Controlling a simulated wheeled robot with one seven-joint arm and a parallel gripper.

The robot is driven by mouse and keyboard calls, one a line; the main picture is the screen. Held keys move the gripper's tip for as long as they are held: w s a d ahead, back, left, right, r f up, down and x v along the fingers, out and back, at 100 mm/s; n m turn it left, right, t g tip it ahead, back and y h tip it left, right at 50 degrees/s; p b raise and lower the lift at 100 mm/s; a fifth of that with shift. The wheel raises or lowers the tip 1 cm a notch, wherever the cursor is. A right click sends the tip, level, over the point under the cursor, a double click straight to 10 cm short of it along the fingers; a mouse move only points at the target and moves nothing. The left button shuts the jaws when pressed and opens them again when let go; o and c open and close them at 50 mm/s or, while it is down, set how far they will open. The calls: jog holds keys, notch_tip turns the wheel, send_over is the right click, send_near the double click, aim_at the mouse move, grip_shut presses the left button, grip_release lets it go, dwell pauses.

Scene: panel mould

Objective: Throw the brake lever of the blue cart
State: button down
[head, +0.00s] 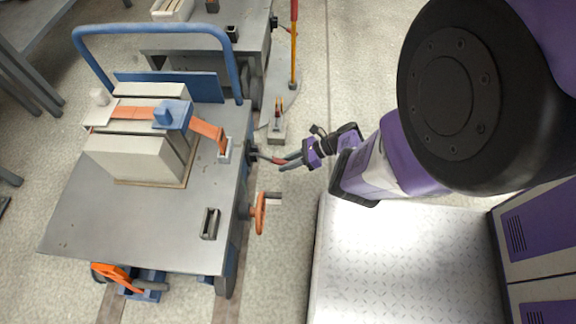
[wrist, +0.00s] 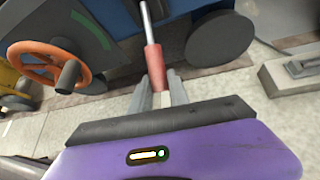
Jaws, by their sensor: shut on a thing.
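The blue cart (head: 100,220) has a grey flat top and a blue push handle. Its brake lever sticks out from the cart's right side, with a red grip that shows in the wrist view (wrist: 154,66). My gripper (head: 285,161) is shut on the lever's red grip, beside the cart. In the wrist view, my fingers (wrist: 160,95) sit on both sides of the grip's near end. The lever's metal rod runs up toward the cart's side.
An orange handwheel (head: 260,212) is on the same cart side, near the lever. Strapped pale blocks (head: 135,155) stand on the cart. Behind is another grey cart (head: 245,45) and a red-yellow post (head: 293,45). A small grey block with a clamp (head: 277,130) lies on the floor.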

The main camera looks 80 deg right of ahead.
jog(key=shift+w+f+t+b, duration=0.2)
jog(key=shift+f+t+b, duration=0.1)
jog(key=shift+f+b, duration=0.15)
jog(key=c, duration=1.3)
grip_release()
jog(key=shift+o, duration=0.2)
jog(key=shift+r, duration=0.1)
jog(key=p+v, duration=0.1)
jog(key=v, duration=0.6)
jog(key=shift+s+r+p, duration=0.15)
jog(key=shift+s+p, duration=0.2)
jog(key=shift+d, duration=0.1)
